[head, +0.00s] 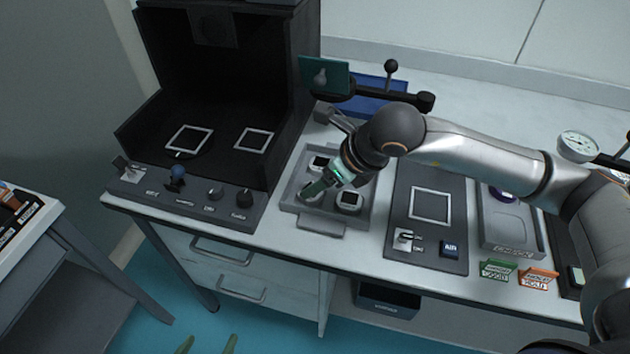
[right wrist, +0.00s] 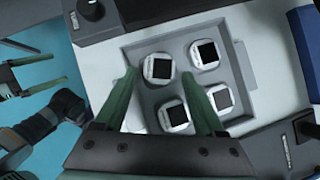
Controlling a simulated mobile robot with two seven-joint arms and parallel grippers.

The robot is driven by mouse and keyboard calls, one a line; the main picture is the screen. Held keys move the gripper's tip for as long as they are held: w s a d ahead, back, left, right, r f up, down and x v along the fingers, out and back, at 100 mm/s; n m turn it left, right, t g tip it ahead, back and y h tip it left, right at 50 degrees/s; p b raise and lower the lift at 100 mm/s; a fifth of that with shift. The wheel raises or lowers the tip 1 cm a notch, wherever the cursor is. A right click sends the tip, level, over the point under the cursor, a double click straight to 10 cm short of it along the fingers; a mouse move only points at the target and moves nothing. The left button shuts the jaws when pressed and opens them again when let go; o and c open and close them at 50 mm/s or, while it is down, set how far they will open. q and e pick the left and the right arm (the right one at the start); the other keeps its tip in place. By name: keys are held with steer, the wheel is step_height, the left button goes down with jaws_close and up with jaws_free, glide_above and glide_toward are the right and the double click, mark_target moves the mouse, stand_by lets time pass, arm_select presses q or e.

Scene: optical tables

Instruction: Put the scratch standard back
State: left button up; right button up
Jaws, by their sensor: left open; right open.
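A grey tray (head: 288,195) holds several round white pucks with dark square faces, which also show in the right wrist view (right wrist: 205,53). I cannot tell which is the scratch standard; the labels are too small to read. My right gripper (head: 322,184) is over the tray, its green fingers pointing down. In the right wrist view its open fingers (right wrist: 159,75) appear on either side of one puck (right wrist: 158,68), with nothing visibly gripped. In the head view this gripper partly hides the pucks. My left gripper (head: 208,345) shows only its fingertips at the bottom edge, apart and empty, over the floor.
A dark open-fronted booth (head: 225,100) with two white square outlines stands left of the tray. Right of it is a dark panel (head: 430,240) with a white square, a switch and an AIR button. Green (head: 497,270) and orange (head: 538,278) signs stand at the front edge.

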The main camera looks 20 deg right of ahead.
arm_select(q)
steer(key=shift+s+a+f, duration=0.1)
steer(key=shift+s+f, duration=0.05)
steer(key=shift+s, duration=0.2)
arm_select(e)
steer(key=v, duration=0.8)
steer(key=shift+r, duration=0.35)
steer(key=shift+s+d, duration=0.1)
steer(key=shift+s, duration=0.05)
